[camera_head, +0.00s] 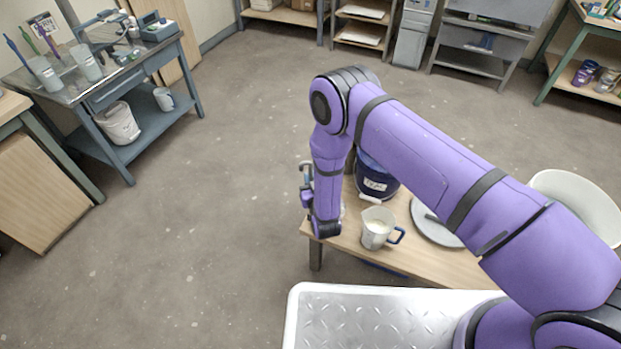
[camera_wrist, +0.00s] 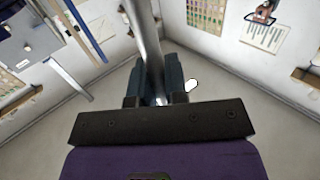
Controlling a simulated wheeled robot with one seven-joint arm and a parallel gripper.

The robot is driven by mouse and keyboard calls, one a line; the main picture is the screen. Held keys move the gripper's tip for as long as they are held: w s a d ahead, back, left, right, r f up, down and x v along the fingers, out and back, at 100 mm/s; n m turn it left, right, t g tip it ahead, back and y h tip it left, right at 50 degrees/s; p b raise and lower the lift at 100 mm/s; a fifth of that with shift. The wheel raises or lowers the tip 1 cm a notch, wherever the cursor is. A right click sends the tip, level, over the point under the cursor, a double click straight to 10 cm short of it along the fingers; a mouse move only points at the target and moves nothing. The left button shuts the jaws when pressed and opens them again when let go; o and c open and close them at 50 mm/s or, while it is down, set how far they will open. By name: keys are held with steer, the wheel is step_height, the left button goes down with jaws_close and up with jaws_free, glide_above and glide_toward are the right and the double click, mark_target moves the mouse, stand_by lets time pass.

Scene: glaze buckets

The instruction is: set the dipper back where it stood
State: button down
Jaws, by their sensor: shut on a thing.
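My gripper (camera_wrist: 155,84) is shut on a grey metal rod in the wrist view, which I take to be the handle of the dipper (camera_wrist: 145,38). The rod runs between the two dark fingers and out past the top edge. The dipper's lower end is not seen. In the head view my gripper (camera_head: 306,187) is at the left end of a low wooden table, mostly beside and behind my purple wrist. A dark blue bucket (camera_head: 364,187) with a white label stands on the table, partly hidden by my arm.
A white jug (camera_head: 375,235) with a blue handle and a grey disc (camera_head: 423,229) are on the wooden table (camera_head: 430,264). A large pale bowl (camera_head: 572,200) is at the right. A blue-grey bench (camera_head: 105,85) with tool-filled cups stands far left. The floor between is clear.

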steer(key=shift+f, duration=0.45)
stand_by(0.3)
steer(key=shift+c, duration=1.4)
jaws_free()
steer(key=shift+f, duration=0.1)
steer(key=v, duration=1.5)
stand_by(1.8)
stand_by(0.7)
